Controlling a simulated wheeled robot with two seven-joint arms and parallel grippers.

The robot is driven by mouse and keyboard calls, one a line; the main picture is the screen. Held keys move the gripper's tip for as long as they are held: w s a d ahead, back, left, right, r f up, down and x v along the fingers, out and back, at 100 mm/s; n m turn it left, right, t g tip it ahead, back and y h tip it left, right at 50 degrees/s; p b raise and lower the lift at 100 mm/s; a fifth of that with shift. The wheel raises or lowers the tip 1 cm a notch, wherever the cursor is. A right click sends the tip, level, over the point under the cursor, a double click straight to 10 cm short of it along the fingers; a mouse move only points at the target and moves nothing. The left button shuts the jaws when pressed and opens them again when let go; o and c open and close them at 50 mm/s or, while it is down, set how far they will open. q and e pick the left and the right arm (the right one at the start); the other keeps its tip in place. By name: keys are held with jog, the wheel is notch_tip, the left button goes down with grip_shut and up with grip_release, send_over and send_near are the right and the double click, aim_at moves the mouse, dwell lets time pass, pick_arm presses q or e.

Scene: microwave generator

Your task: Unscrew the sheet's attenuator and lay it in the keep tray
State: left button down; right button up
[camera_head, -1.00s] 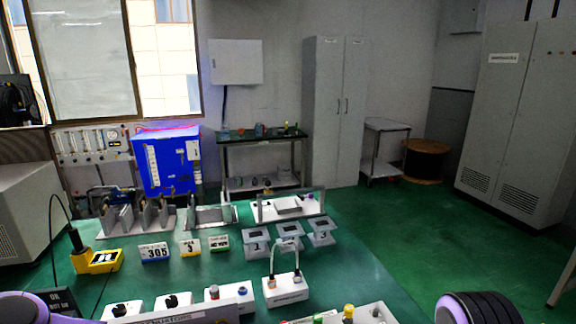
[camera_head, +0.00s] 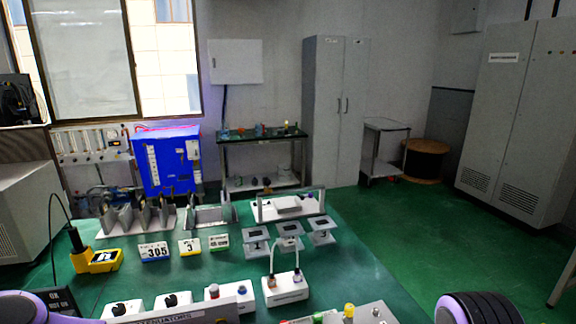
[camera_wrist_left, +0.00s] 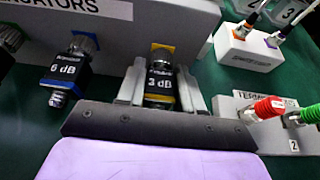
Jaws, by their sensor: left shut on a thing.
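My left gripper (camera_wrist_left: 162,92) shows in the left wrist view, its pale fingers shut on the sides of a black attenuator marked 3 dB (camera_wrist_left: 160,88). The attenuator has a yellow band and sits against a yellow square on the grey attenuator rack (camera_wrist_left: 170,20). I cannot tell whether it is still threaded there. A 6 dB attenuator (camera_wrist_left: 67,70) with a blue band hangs to its left. In the head view the rack's lettered edge (camera_head: 172,317) shows at the bottom. Cards reading 305 (camera_head: 154,251) and 3 (camera_head: 189,247) stand on the table. I cannot identify the keep tray for sure.
A white box with two cables (camera_head: 286,289) stands right of the rack. A terminations block with red and green plugs (camera_wrist_left: 262,118) is close to the right of my gripper. Numbered grey stands (camera_head: 289,243) and a white handled tray (camera_head: 262,215) are farther back.

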pick_arm(q)
jog(key=shift+s+d, duration=0.1)
jog(key=shift+s, duration=0.1)
jog(key=shift+s+d, duration=0.25)
jog(key=shift+s, duration=0.65)
jog(key=shift+s+d, duration=0.25)
jog(key=shift+s, duration=0.65)
jog(key=shift+s+d, duration=0.25)
jog(key=shift+s, duration=0.65)
jog(key=shift+w, duration=0.1)
